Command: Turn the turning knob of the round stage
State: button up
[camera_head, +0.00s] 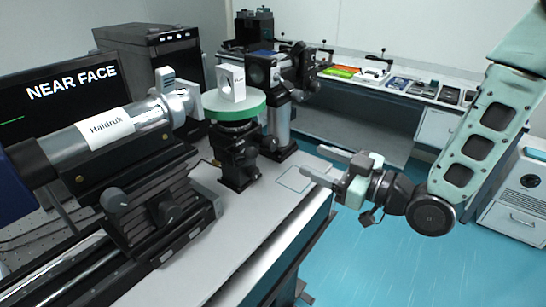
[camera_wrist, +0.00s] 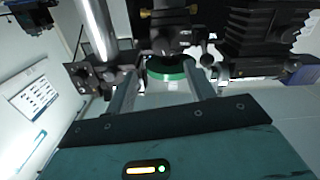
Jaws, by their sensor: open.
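The round stage is a pale green disc (camera_head: 234,104) on a black post mount (camera_head: 238,150), left of my gripper in the head view. A white block with a round hole (camera_head: 231,83) stands on the disc. I cannot clearly pick out the turning knob on the dark mount. My gripper (camera_head: 311,161) is open and empty, right of the stage and apart from it, with its fingers pointing left towards it. In the wrist view a green rim (camera_wrist: 167,75) shows between the two spread fingers (camera_wrist: 160,85), among dark hardware.
A large cylinder labelled Haldruk (camera_head: 110,130) lies on a black mount to the left. A black post assembly (camera_head: 280,85) stands behind the stage. Bare white tabletop (camera_head: 262,205) with a marked outline lies before my gripper. The table's right edge (camera_head: 310,215) is below it.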

aim_at(275, 145)
jog(key=p+x, duration=0.1)
jog(key=x, duration=1.1)
jog(key=shift+a, duration=0.1)
jog(key=c, duration=1)
